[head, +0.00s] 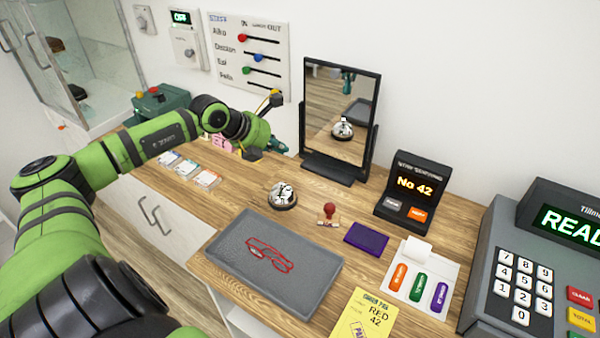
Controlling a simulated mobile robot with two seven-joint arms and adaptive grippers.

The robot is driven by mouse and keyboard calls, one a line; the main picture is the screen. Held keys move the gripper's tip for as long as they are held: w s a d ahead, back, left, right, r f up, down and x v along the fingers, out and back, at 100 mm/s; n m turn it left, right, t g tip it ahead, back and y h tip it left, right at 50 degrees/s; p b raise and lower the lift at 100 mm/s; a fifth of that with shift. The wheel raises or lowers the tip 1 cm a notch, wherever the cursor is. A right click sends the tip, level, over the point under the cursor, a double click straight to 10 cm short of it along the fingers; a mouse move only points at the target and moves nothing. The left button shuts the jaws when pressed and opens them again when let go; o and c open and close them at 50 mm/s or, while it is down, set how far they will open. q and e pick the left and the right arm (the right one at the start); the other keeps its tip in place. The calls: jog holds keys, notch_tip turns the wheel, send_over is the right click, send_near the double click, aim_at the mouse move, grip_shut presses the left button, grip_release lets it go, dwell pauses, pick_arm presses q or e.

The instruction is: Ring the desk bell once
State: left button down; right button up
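The desk bell (282,196) is a silver dome on a dark base. It stands upright on the wooden desk (235,205), behind the grey tray and in front of the mirror. Its reflection shows in the mirror. My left gripper (264,125) is left of the mirror, above and behind the bell, and clear of it. Its yellow-tipped fingers look spread apart, with nothing seen held between them. My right gripper is not in view.
Near the bell are a mirror (313,163), red-handled stamp (328,212), purple pad (366,239) and grey tray (235,250) holding red glasses (268,256). Cards (187,168) lie left. A number display (412,190) and till (520,285) stand right.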

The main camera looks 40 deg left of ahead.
aim_at(279, 184)
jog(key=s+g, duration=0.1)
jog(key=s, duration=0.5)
pick_arm(q)
jog(key=f+b, duration=0.1)
jog(key=f, duration=0.1)
jog(key=f+b, duration=0.2)
jog(key=f, duration=0.1)
jog(key=f+b, duration=0.1)
jog(key=f, duration=0.1)
jog(key=shift+s+f+b, duration=0.35)
jog(key=shift+b, duration=0.05)
jog(key=shift+f+b, duration=0.3)
jog(key=shift+f, duration=0.15)
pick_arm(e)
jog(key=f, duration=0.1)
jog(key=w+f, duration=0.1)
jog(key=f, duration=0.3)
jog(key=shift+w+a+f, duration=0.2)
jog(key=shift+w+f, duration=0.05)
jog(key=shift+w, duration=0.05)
pick_arm(q)
jog(key=shift+r, duration=0.1)
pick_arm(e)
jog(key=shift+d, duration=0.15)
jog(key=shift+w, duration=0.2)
pick_arm(q)
jog(key=shift+f+b, duration=0.4)
jog(key=shift+f, duration=0.05)
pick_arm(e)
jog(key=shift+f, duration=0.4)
